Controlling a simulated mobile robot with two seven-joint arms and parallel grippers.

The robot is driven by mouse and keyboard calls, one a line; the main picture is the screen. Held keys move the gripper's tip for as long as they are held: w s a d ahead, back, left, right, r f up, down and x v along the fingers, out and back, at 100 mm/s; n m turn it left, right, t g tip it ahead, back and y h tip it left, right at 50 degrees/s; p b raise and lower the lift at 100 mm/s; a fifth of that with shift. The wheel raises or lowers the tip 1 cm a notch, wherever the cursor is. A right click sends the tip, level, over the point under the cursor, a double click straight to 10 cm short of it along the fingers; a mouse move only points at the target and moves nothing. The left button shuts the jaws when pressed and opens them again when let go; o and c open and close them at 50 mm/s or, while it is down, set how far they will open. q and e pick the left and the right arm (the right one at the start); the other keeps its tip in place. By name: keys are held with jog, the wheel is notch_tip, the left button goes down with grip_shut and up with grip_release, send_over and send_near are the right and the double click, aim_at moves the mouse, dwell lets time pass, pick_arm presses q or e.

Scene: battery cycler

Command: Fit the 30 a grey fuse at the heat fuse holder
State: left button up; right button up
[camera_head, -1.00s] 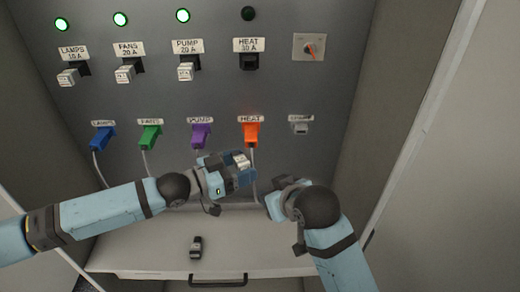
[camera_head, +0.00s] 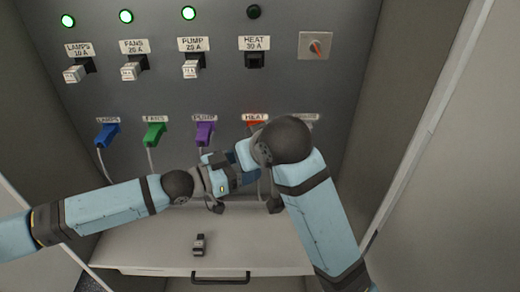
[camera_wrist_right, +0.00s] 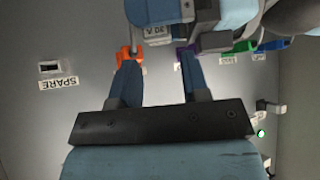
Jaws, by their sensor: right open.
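The heat fuse holder (camera_head: 255,60) is an empty black socket under the HEAT 30 A label, below a dark lamp. The grey fuse (camera_wrist_right: 157,33), marked 30 A, is held in my left gripper (camera_head: 228,172); in the head view my right arm and the gripper hide it. My right gripper (camera_wrist_right: 157,62) is open, its two blue fingers pointing toward the fuse, which shows just past and between the fingertips. In the head view my right gripper is hidden behind its own wrist.
Lamps, fans and pump holders (camera_head: 190,68) carry light fuses under lit green lamps. Blue, green, purple (camera_head: 204,134) and orange (camera_wrist_right: 130,55) plugs hang below. A rotary switch (camera_head: 315,46) sits right. A small dark object (camera_head: 199,244) lies on the shelf (camera_head: 140,250).

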jog(key=x, duration=0.4)
jog(key=shift+w+a+f, duration=0.1)
jog(key=shift+w+f, duration=0.2)
jog(key=c, duration=0.6)
pick_arm(q)
jog(key=o, duration=1)
pick_arm(e)
jog(key=shift+c, duration=0.8)
pick_arm(q)
jog(key=shift+a, duration=0.1)
